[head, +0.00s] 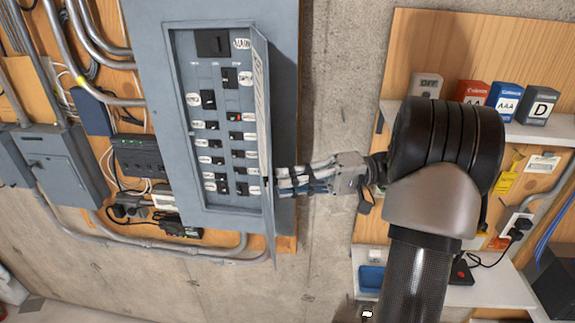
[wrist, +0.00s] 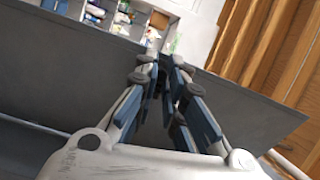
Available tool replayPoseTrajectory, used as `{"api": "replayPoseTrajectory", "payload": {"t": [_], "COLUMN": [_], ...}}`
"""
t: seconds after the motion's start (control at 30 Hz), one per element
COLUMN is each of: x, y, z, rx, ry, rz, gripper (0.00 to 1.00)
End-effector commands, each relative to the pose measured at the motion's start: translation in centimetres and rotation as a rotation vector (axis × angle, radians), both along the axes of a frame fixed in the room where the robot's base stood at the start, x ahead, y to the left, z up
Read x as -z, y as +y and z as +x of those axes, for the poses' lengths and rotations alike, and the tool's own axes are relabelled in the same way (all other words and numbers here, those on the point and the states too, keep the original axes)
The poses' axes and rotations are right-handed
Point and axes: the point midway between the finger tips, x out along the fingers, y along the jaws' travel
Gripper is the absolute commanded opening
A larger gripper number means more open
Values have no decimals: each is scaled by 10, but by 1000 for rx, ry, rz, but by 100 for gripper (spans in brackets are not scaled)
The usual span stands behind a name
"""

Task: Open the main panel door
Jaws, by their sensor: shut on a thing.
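The grey main panel (head: 185,110) is on the wall in the head view. Its door (head: 264,150) is hinged on the right and stands swung out, seen nearly edge-on, so the rows of black breakers (head: 225,135) are exposed. My gripper (head: 277,181) comes from the right and is shut at the door's edge, at about mid-height. In the wrist view the fingers (wrist: 166,65) are close together against the grey door (wrist: 60,75). The exact contact at the fingertips is hidden.
Right of the panel is bare concrete wall (head: 330,110). Further right, a shelf (head: 540,130) holds battery boxes (head: 504,97), above a lower white shelf (head: 500,285). Conduits (head: 90,50) and a smaller grey box (head: 65,165) are left of the panel.

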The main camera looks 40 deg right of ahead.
Motion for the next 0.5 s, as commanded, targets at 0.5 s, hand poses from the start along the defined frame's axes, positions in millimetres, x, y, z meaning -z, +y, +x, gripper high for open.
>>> {"api": "replayPoseTrajectory", "payload": {"t": [0.5], "x": [-1], "y": [-2], "z": [-1], "rx": [-12], "ry": [-5], "rz": [1], "gripper": [0]}}
